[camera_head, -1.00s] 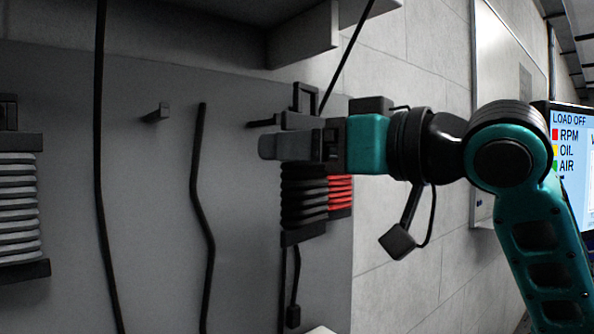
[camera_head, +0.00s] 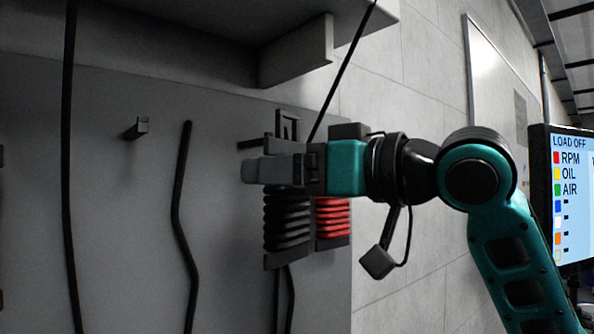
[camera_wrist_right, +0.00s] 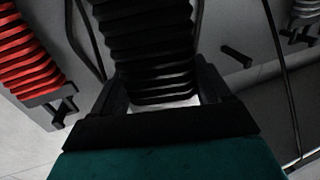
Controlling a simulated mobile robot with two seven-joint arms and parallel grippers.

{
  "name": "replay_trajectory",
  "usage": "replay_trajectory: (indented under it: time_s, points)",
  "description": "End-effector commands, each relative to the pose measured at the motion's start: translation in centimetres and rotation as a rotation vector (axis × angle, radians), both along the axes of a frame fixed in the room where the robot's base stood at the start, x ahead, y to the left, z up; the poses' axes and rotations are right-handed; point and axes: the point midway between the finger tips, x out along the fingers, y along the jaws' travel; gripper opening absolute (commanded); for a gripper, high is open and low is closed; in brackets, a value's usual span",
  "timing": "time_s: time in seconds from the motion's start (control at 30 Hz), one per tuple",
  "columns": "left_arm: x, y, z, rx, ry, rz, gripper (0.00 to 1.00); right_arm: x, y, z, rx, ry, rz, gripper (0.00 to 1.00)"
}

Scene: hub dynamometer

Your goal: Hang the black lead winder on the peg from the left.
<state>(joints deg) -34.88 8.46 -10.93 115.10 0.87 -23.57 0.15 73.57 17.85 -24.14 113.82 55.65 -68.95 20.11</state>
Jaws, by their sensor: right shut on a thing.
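The black lead winder (camera_head: 287,222) has dark ribbed coils and a frame top, and hangs upright at my right gripper. My right gripper (camera_head: 265,170) is shut on its upper part and covers some of it. In the right wrist view the black winder (camera_wrist_right: 150,50) fills the space between the fingers (camera_wrist_right: 160,100). An empty short peg (camera_head: 136,128) sticks out of the grey panel to the left; a bare peg (camera_wrist_right: 237,56) shows in the wrist view. Another dark peg (camera_head: 252,145) shows just behind the gripper. My left gripper is not in view.
A red winder (camera_head: 332,218) hangs close to the right of the black one. Dark cables (camera_head: 180,210) run down the grey panel (camera_head: 110,230). A shelf (camera_head: 297,52) juts out above. A grey winder (camera_wrist_right: 305,12) shows in the wrist view's corner. A screen (camera_head: 570,200) stands at right.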

Motion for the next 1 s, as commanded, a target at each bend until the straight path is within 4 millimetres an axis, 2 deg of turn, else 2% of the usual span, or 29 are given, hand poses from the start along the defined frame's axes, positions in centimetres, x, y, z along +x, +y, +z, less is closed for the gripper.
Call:
replay_trajectory:
  time_s: [0.87, 1.0]
  points:
    - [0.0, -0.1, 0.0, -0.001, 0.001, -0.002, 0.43, 4.2, 3.2, -0.4, 0.001, -0.001, 0.001, 0.38]
    - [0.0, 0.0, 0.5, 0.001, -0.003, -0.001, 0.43, 4.8, 3.5, -0.7, 0.001, -0.001, 0.001, 0.38]
